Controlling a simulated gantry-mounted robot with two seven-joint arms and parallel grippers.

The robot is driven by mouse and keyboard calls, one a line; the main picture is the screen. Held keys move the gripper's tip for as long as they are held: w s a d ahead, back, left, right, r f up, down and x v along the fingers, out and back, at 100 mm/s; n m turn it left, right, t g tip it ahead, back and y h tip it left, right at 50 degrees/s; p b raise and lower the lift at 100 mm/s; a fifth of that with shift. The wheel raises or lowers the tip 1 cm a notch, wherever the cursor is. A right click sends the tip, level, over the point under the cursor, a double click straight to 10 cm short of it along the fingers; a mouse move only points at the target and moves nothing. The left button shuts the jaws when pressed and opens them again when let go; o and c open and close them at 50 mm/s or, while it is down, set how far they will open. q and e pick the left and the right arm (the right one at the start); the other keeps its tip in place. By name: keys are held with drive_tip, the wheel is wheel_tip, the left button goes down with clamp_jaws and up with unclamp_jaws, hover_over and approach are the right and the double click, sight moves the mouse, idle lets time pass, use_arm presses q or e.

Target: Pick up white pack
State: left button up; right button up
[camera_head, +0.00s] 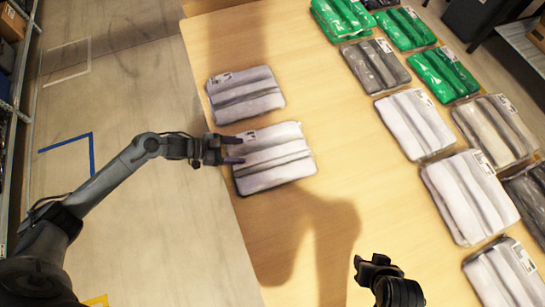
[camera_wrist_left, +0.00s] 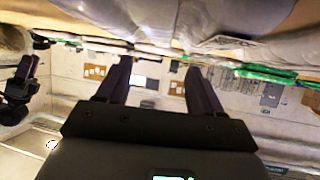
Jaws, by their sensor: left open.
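Two white packs with grey bands lie flat at the table's left side: a far one (camera_head: 245,94) and a near one (camera_head: 275,155). More white packs (camera_head: 415,124) lie in the rows at the right. My left gripper (camera_head: 240,150) is open and empty, with its fingertips at the left edge of the near pack; I cannot tell whether they touch it. In the left wrist view its fingers (camera_wrist_left: 158,68) are spread with nothing between them, and pale wrapping (camera_wrist_left: 230,20) fills the top. My right gripper (camera_head: 370,265) is over the table's near part; its jaws are unclear.
The wooden table (camera_head: 330,190) is bare between the left packs and the right rows. Green packs (camera_head: 405,28) and grey packs (camera_head: 375,66) lie among those rows. Shelving (camera_head: 18,90) stands at the far left beyond open floor.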

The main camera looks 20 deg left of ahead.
sight(271, 153)
use_arm(q)
drive_tip(key=x, duration=0.4)
drive_tip(key=shift+w+d, duration=0.2)
drive_tip(key=shift+d, duration=0.1)
drive_tip(key=shift+b+x, duration=0.5)
drive_tip(key=shift+x, duration=2.35)
drive_tip(key=shift+s+f, duration=0.1)
drive_tip(key=shift+s, duration=0.1)
drive_tip(key=c, duration=0.9)
drive_tip(key=shift+c, duration=0.2)
